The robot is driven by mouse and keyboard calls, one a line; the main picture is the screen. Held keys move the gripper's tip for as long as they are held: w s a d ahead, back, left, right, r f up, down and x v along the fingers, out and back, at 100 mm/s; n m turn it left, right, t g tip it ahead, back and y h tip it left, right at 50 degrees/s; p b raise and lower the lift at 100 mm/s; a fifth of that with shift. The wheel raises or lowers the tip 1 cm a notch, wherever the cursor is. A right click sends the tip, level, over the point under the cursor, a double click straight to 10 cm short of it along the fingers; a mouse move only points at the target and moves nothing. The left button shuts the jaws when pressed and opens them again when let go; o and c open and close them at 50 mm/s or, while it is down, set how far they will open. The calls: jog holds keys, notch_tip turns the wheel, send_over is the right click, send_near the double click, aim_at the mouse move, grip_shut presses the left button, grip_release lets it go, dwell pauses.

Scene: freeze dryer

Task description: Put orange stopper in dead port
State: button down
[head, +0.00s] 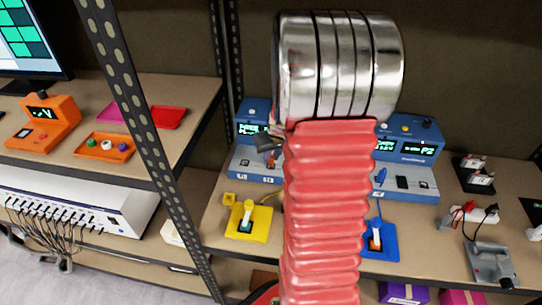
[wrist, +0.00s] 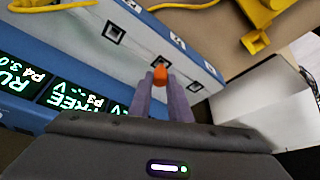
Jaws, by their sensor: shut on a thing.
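My gripper (wrist: 166,98) shows in the wrist view with its two grey-purple fingers shut on a small orange stopper (wrist: 160,73) at their tips. The stopper is over the pale front face of a blue device (wrist: 88,73). I cannot tell whether the stopper touches the face. Display text reads P4 3.0 and P3 with dashes. In the head view my arm hides the stopper.
In the head view a blue device (head: 252,165) stands left of my arm and another (head: 408,180) right. A yellow base (head: 262,224) and a blue base (head: 386,250) stand in front. A metal post (head: 150,150) rises left. A white box (wrist: 280,105) is right in the wrist view.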

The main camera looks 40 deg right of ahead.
jog(key=shift+f, duration=1)
dwell(0.4)
jog(key=c, duration=1.6)
grip_release()
jog(key=shift+o, duration=0.2)
jog(key=shift+r, duration=0.1)
jog(key=v, duration=1.3)
jog(key=shift+r, duration=0.25)
jog(key=shift+s, duration=0.2)
